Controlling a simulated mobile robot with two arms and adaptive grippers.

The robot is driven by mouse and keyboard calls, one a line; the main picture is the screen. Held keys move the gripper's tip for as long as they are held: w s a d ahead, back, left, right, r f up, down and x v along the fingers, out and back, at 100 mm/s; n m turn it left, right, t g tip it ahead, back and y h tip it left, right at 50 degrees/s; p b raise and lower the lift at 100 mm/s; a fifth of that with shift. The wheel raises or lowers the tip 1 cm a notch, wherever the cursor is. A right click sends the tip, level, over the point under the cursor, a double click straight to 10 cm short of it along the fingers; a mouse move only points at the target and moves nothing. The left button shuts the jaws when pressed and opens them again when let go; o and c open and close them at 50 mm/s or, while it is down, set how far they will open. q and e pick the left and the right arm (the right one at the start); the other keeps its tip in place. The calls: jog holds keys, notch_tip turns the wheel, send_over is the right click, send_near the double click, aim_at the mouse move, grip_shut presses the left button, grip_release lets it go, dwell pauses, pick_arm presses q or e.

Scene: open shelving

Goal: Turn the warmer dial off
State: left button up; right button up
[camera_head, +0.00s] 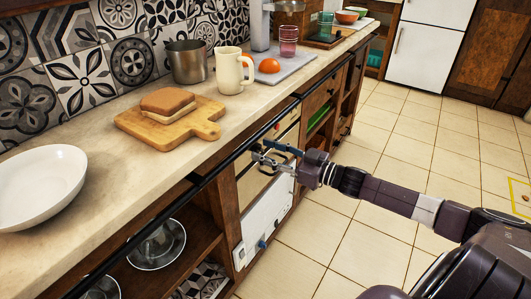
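A white appliance front (268,215), which looks like the warmer, is set low in the counter's front. A small blue dial (262,244) sits on its lower part; its marked setting is too small to read. My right gripper (261,150) comes in from the right and is open and empty, with its two fingers apart. It is above the dial, in front of the cream and dark appliance front just under the countertop edge, and apart from the dial. I cannot tell whether its fingertips touch that front. My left gripper is not in view.
A black rail (200,184) runs along the counter's front edge. On the countertop are a white bowl (42,186), a wooden board (172,121) with a sandwich, a metal pot (187,62) and a cream mug (230,72).

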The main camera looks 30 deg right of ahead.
jog(key=shift+w+a, duration=0.1)
jog(key=shift+w, duration=0.1)
jog(key=shift+c, duration=0.4)
grip_shut()
